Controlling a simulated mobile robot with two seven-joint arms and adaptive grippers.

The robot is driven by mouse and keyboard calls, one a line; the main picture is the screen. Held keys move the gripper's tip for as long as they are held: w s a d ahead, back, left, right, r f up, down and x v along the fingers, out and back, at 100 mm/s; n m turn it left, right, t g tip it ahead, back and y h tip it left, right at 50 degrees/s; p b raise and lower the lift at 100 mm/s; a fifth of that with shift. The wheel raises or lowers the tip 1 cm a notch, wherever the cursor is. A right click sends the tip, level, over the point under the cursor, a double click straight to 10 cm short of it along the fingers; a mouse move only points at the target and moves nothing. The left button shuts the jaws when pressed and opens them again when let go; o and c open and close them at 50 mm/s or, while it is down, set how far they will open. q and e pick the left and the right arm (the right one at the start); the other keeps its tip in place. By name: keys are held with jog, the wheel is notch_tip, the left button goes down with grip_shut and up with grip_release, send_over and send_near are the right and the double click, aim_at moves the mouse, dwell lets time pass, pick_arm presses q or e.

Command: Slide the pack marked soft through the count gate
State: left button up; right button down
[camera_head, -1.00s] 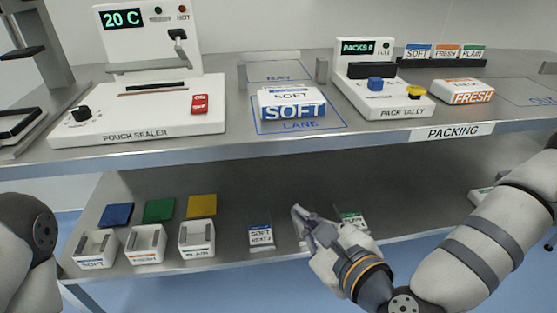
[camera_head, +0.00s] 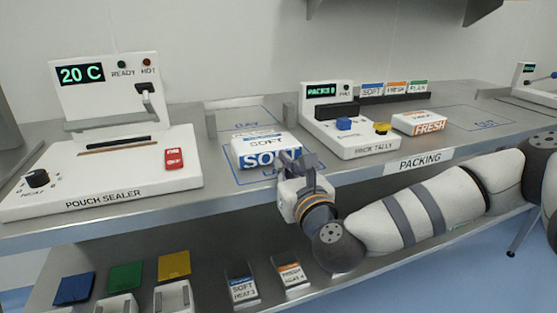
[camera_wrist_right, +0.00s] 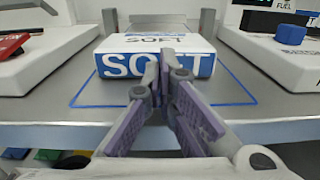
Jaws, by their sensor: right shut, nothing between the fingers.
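The pack marked SOFT (camera_head: 258,150), white with a blue front band, lies flat on the upper bench inside the blue LANE outline. It also shows in the right wrist view (camera_wrist_right: 160,56), where it fills the middle. Behind it stand the two grey posts of the gate (camera_head: 288,112), with the BAY outline beyond. My right gripper (camera_head: 290,160) is shut and empty at the front right of the pack. In the right wrist view its closed fingertips (camera_wrist_right: 166,62) overlap the pack's front face; I cannot tell if they touch. My left gripper is not in view.
The pouch sealer (camera_head: 105,180) stands left of the lane. The pack tally (camera_head: 345,135), its display reading PACKS 0, stands to the right. A FRESH pack (camera_head: 420,124) lies beyond it.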

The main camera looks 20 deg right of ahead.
aim_at(274, 154)
jog(key=shift+w, duration=1.35)
jog(key=w, duration=0.1)
jog(key=w+b, duration=0.1)
jog(key=w, duration=0.1)
jog(key=shift+w+a+f+b, duration=0.1)
jog(key=shift+w+f+b, duration=0.1)
jog(key=shift+f+b, duration=0.15)
jog(key=shift+w+r, duration=0.2)
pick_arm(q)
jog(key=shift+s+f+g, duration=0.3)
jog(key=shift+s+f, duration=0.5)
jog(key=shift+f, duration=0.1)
pick_arm(e)
jog(key=shift+r, duration=0.2)
